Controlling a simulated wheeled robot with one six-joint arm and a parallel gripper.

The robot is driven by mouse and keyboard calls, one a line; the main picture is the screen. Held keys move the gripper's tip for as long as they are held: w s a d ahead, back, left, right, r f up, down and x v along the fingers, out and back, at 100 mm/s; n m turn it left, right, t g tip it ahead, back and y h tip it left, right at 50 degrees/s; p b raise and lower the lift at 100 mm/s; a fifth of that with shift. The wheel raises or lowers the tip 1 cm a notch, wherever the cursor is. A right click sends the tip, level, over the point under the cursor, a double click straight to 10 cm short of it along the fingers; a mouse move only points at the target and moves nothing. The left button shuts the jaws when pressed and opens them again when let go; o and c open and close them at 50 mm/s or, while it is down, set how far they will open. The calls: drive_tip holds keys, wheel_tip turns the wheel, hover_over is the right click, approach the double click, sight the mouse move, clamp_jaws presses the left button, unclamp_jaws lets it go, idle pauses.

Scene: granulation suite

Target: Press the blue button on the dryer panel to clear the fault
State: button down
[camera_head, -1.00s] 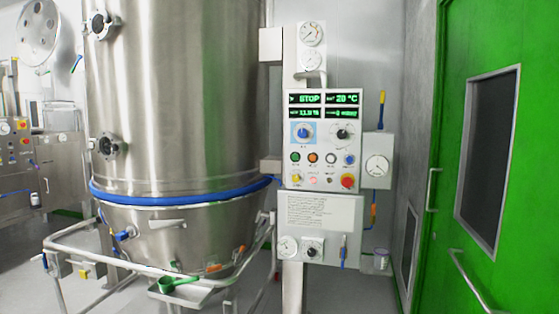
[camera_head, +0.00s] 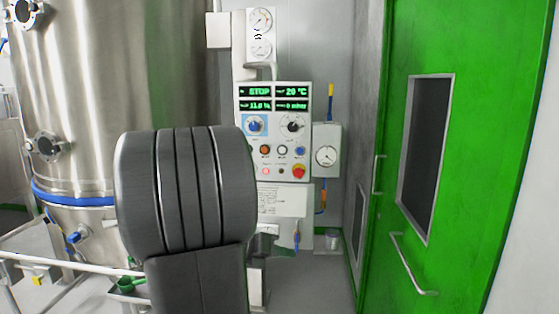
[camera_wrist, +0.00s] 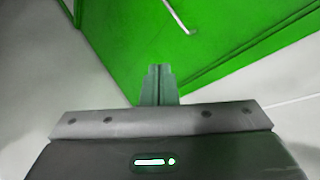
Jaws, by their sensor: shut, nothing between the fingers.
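The dryer panel (camera_head: 274,138) is a white box on a column, right of the steel vessel, in the head view. Its green displays show STOP and 20 °C. The small blue button (camera_head: 300,151) is at the right end of a row of round buttons. A larger blue rotary knob (camera_head: 255,126) sits above, on a blue plate. My grey arm link stands in front of the panel's lower left, hiding part of it. In the wrist view my gripper (camera_wrist: 158,70) has its fingers together, with nothing between them, against the green door and floor. The panel is not in the wrist view.
The green door (camera_head: 376,200) with a dark window and handle bar is to the right. A gauge box (camera_head: 326,135) hangs beside the panel. The steel vessel (camera_head: 110,80) and a railing (camera_head: 70,264) are at left.

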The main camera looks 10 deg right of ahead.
drive_tip(key=w+a+r+n+t+h+p, duration=0.3)
drive_tip(key=w+a+r+n+t, duration=0.2)
drive_tip(key=w+a+r+n, duration=0.2)
drive_tip(key=w+r+n, duration=0.2)
drive_tip(key=w+n, duration=0.2)
drive_tip(key=n, duration=0.2)
drive_tip(key=shift+w+t+h+p, duration=0.2)
drive_tip(key=shift+t+h+p, duration=0.1)
drive_tip(key=shift+t, duration=0.1)
drive_tip(key=shift+w+d+r, duration=0.1)
drive_tip(key=shift+r, duration=0.05)
